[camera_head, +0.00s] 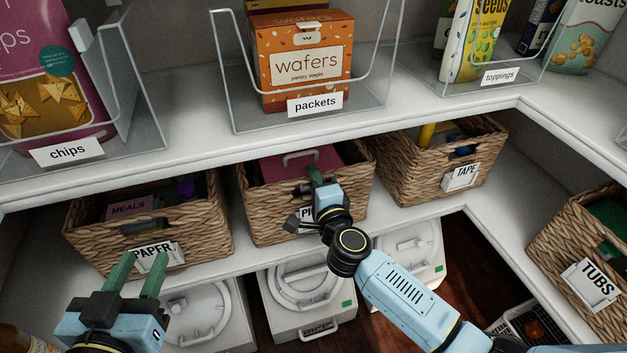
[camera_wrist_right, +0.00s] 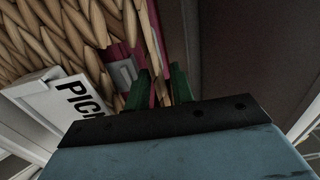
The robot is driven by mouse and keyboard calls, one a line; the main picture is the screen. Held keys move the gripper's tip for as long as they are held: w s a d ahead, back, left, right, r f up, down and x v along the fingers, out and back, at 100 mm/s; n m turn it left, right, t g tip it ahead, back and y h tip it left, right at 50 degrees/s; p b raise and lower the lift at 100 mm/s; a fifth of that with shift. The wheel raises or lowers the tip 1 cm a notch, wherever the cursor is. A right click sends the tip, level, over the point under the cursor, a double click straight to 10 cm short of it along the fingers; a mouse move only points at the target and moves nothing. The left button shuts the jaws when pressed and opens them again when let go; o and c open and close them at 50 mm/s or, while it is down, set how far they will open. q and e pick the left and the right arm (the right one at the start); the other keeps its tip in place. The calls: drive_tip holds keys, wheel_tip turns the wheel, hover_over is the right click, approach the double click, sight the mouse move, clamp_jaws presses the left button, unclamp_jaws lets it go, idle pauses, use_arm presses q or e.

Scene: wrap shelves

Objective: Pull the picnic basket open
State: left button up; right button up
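The picnic basket (camera_head: 262,202) is the middle wicker basket on the lower shelf, with a pink box (camera_head: 285,165) inside. Its white label is mostly covered by my right gripper; "PIC" shows on the label (camera_wrist_right: 62,103) in the right wrist view. My right gripper (camera_head: 313,178) is at the basket's front rim. In the right wrist view its green fingers (camera_wrist_right: 160,85) are close together, with a narrow strip of the rim between them; the contact itself is hard to see. My left gripper (camera_head: 139,267) is open and empty, in front of the PAPER basket.
The PAPER basket (camera_head: 195,226) stands left, the TAPE basket (camera_head: 408,177) right and the TUBS basket (camera_head: 560,240) far right. The upper shelf (camera_head: 190,130) with clear bins hangs above. White lidded containers (camera_head: 300,310) stand below. Little room separates the neighbouring baskets.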

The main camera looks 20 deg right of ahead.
drive_tip(key=shift+w, duration=0.2)
drive_tip(key=shift+c, duration=0.4)
clamp_jaws()
